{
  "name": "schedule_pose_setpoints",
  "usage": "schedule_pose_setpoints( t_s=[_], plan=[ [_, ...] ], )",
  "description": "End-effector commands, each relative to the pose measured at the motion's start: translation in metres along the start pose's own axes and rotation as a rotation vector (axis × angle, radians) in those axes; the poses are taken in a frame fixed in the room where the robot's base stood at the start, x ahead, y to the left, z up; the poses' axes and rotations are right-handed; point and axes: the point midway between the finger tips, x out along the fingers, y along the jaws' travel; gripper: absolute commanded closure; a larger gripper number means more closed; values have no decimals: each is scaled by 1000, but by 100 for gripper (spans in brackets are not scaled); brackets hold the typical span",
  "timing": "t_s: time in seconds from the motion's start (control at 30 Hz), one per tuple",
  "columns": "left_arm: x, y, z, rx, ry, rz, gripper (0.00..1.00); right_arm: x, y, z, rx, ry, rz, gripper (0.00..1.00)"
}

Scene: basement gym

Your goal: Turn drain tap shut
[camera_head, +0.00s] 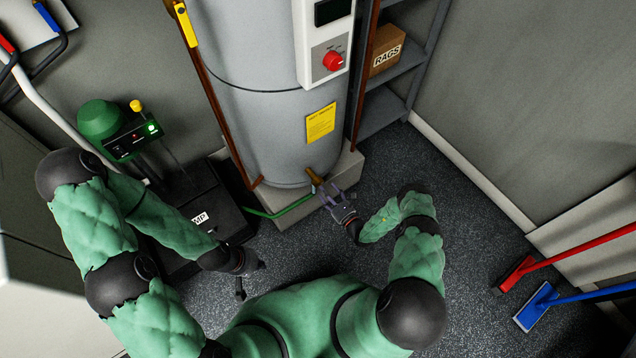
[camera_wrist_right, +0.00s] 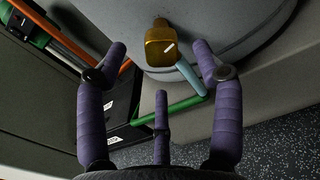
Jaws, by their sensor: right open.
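The brass drain tap (camera_head: 314,177) sticks out from the foot of the grey tank (camera_head: 272,120). In the right wrist view the tap (camera_wrist_right: 160,46) shows a blocky brass end with a small white mark. A pale blue piece (camera_wrist_right: 190,78) slants down from beside it; I cannot tell whether it is a handle. My right gripper (camera_head: 330,190) is open in front of the tap, its purple fingers spread to both sides of it, with no clear contact. My left gripper (camera_head: 248,270) hangs low over the floor, away from the tank; its fingers are small and dark.
A green hose (camera_head: 285,208) runs left from below the tap across the plinth (camera_head: 345,168). A black pump box (camera_head: 225,205) stands left of the tank. Copper pipes flank the tank. Shelves with a rags box (camera_head: 386,52) stand right. The floor on the right is mostly clear.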

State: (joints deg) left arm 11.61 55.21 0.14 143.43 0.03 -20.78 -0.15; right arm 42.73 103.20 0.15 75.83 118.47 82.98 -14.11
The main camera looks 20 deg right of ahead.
Motion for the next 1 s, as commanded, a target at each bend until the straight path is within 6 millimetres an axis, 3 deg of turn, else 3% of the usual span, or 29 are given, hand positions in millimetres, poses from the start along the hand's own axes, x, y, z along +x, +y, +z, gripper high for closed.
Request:
schedule_pose_setpoints(
  t_s=[0.1, 0.33, 0.77, 0.8, 1.0],
  plan=[
    [9, -3, 0, 0, 0, 0, 100, 23, 2, -2, -3, -1, 6, 33],
    [18, -6, -1, 0, 0, 0, 100, 52, 2, -2, -1, 1, 4, 33],
    [20, -7, -1, 0, 0, 0, 100, 63, 1, 0, 1, 1, 2, 33],
    [20, -7, -1, 0, 0, 0, 100, 63, 1, 0, 1, 1, 2, 36],
    [20, -7, -1, 0, 0, 0, 100, 63, 1, 0, 1, 0, 2, 87]
  ],
)
